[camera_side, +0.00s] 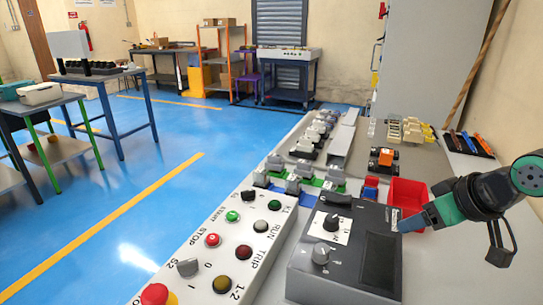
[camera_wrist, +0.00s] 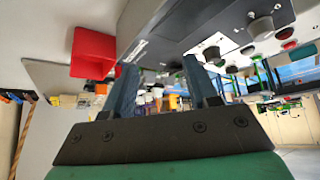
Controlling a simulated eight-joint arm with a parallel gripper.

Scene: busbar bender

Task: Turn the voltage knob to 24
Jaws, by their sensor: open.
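A dark grey box (camera_side: 345,280) stands at the front of the bench. A black knob (camera_side: 331,222) sits on a white dial plate on its top, and a grey knob (camera_side: 321,253) sits nearer the camera. I cannot read the dial numbers or tell which knob is marked voltage. The box (camera_wrist: 190,22) shows inverted in the wrist view, with the black knob (camera_wrist: 211,54) partly behind a finger and the grey knob (camera_wrist: 260,27). My gripper (camera_side: 403,224) is at the box's right side, apart from both knobs. In the wrist view my gripper (camera_wrist: 162,82) is open and empty.
A white panel (camera_side: 222,262) with several buttons and switches lies left of the box. A red bin (camera_side: 404,190) stands behind it, near my gripper; it also shows in the wrist view (camera_wrist: 92,52). Terminal blocks and other parts fill the bench behind.

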